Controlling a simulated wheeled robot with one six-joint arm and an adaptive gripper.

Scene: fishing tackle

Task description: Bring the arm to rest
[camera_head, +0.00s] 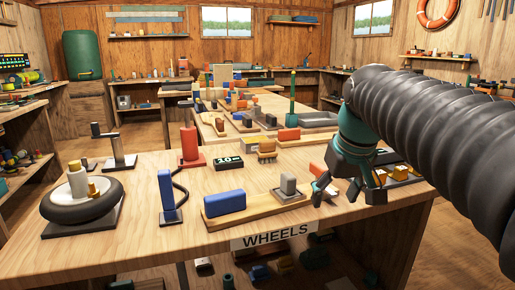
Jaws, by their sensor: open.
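My gripper (345,198) is at the end of my dark ribbed arm, which reaches in from the right. It hangs above the front right part of the wooden table, with its fingers pointing down. The fingers are apart and I see nothing held between them. A wooden board (248,214) with a blue block (224,202) and a grey block (288,184) lies just left of the gripper. An orange-red piece (318,170) is close behind the gripper and partly hidden by it.
The table (130,230) bears a "WHEELS" label (272,242) on its front edge. A wheel (82,204), a blue upright device (168,196), a red one (191,146) and a digital display (228,162) stand left of the gripper. Yellow pieces (398,172) sit at right. The front left tabletop is bare.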

